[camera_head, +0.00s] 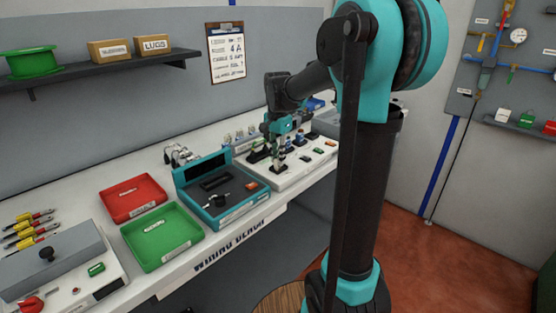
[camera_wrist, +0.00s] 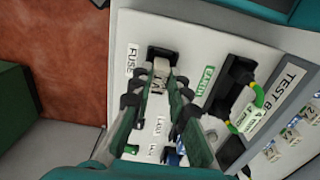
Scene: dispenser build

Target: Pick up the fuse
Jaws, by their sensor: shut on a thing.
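My gripper (camera_head: 278,163) is low over the white test panel (camera_head: 288,181) at the back of the bench. In the wrist view my gripper (camera_wrist: 157,88) has its fingers closed around a small pale, grey-ended piece, the fuse (camera_wrist: 160,70). The fuse sits beside the FUSE label (camera_wrist: 133,61), at a dark holder (camera_wrist: 161,53). I cannot tell whether it is clear of the holder. The fingers hide part of the fuse, and it is too small to make out in the head view.
A green-wired part with an EARTH label (camera_wrist: 205,80) is close to the right of the fingers. A teal-framed tester (camera_head: 222,188), green tray (camera_head: 162,237) and red tray (camera_head: 133,198) stand left along the bench. A shelf (camera_head: 110,72) hangs above.

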